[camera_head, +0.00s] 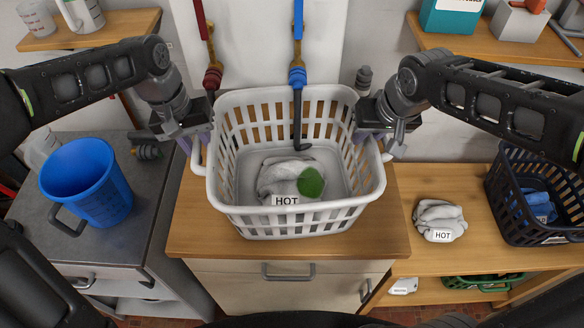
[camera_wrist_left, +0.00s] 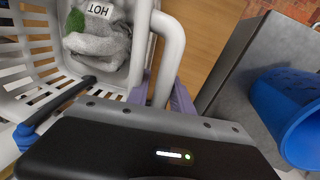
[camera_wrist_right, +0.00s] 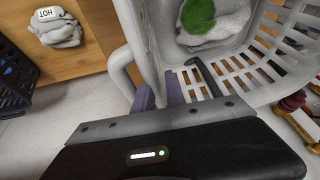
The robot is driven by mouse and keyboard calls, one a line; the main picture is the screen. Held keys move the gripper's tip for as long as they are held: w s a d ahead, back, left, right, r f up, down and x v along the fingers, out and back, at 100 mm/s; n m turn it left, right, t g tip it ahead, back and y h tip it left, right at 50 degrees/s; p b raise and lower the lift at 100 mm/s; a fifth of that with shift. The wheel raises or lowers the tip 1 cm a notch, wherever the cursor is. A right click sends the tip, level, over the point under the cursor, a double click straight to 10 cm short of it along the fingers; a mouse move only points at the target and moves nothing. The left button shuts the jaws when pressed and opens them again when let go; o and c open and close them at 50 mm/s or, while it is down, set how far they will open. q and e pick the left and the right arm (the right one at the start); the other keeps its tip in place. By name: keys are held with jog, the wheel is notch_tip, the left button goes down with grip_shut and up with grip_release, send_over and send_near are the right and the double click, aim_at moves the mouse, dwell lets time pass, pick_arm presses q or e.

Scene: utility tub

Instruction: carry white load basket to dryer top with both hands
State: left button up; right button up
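The white load basket (camera_head: 295,222) stands upright on the wooden top in the middle of the head view. Inside it are grey-white cloth marked HOT (camera_head: 280,178) and a green patch (camera_head: 310,182). My left gripper (camera_head: 190,140) is at the basket's left handle (camera_head: 198,158); in the left wrist view its purple fingers (camera_wrist_left: 163,98) lie on both sides of a white handle bar. My right gripper (camera_head: 380,138) is at the right handle (camera_head: 388,152); its fingers (camera_wrist_right: 160,92) are close together by the rim and handle. Whether either grips firmly cannot be told. I cannot identify the dryer.
A blue bucket (camera_head: 92,185) stands on the grey top (camera_head: 120,235) at left. At right are a cloth bundle marked HOT (camera_head: 438,218) and a dark basket (camera_head: 520,208). Red (camera_head: 212,75) and blue taps (camera_head: 297,75) hang behind the basket; a dark spout reaches over it.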

pick_arm(q)
jog(key=c, duration=0.3)
pick_arm(e)
jog(key=c, duration=0.3)
pick_arm(q)
grip_shut()
pick_arm(e)
grip_shut()
pick_arm(q)
jog(key=shift+r, duration=0.1)
pick_arm(e)
jog(key=shift+r, duration=0.1)
dwell(0.3)
